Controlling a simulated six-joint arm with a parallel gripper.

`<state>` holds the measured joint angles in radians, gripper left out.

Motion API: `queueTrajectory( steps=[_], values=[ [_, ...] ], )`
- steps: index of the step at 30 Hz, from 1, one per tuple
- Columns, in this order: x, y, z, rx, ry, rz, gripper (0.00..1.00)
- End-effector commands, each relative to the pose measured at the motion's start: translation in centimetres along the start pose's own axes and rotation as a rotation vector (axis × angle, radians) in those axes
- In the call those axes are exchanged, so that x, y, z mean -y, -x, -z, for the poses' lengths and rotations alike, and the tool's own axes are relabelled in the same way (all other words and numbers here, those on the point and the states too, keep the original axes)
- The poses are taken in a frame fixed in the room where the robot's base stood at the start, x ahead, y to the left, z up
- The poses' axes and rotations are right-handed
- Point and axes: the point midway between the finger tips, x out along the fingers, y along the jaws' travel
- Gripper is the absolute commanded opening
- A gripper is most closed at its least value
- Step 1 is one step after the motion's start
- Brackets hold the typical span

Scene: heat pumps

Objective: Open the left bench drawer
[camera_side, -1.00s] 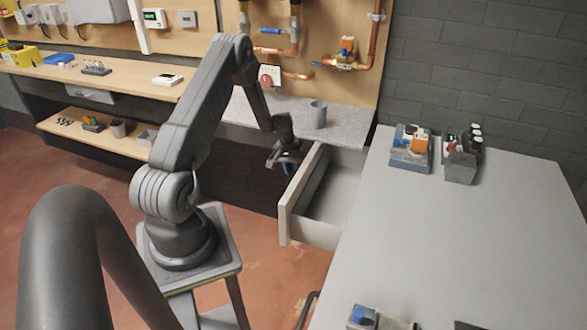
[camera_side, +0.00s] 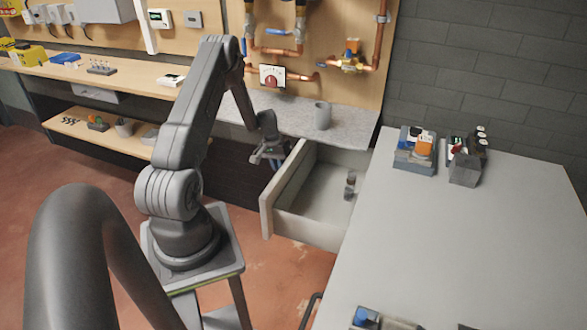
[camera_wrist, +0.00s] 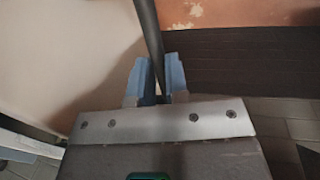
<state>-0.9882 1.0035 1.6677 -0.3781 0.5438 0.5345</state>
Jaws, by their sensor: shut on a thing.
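The bench drawer (camera_side: 312,220) under the grey worktop is pulled well out, its white front (camera_side: 284,185) facing left and its inside visible. Two small dark cylinders (camera_side: 350,185) lie at its right inner side. My gripper (camera_side: 268,152) is beside the outer face of the drawer front, near its far end. In the wrist view, the blue-grey fingers of my gripper (camera_wrist: 160,80) are closed around a dark bar (camera_wrist: 149,35), which looks like the drawer handle. The pale drawer front (camera_wrist: 60,50) fills the left of that view. The handle is not clear in the side view.
A grey cup (camera_side: 322,116) stands on the worktop (camera_side: 285,112) above the drawer. A grey table (camera_side: 460,240) with small boxes stands close to the drawer's right. Wooden shelves (camera_side: 110,75) are at the left.

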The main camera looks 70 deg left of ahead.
Motion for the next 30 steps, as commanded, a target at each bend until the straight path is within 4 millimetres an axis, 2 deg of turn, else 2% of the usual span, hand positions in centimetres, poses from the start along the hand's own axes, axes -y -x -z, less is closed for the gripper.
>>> queueTrajectory(
  steps=[1,3,6,15,16,23,30],
  values=[
    [1.1,0.3,0.1,-0.004,0.005,0.000,0.00],
    [2.1,0.5,0.1,-0.004,0.004,0.001,0.00],
    [2.9,0.6,0.1,-0.004,0.001,0.001,0.00],
    [2.9,0.6,0.1,-0.004,0.000,0.001,0.00],
    [2.9,0.6,0.1,-0.004,0.000,0.001,0.17],
    [2.9,0.6,0.0,-0.002,0.000,0.001,0.39],
    [2.8,0.6,0.0,-0.002,0.000,0.000,0.40]
  ],
)
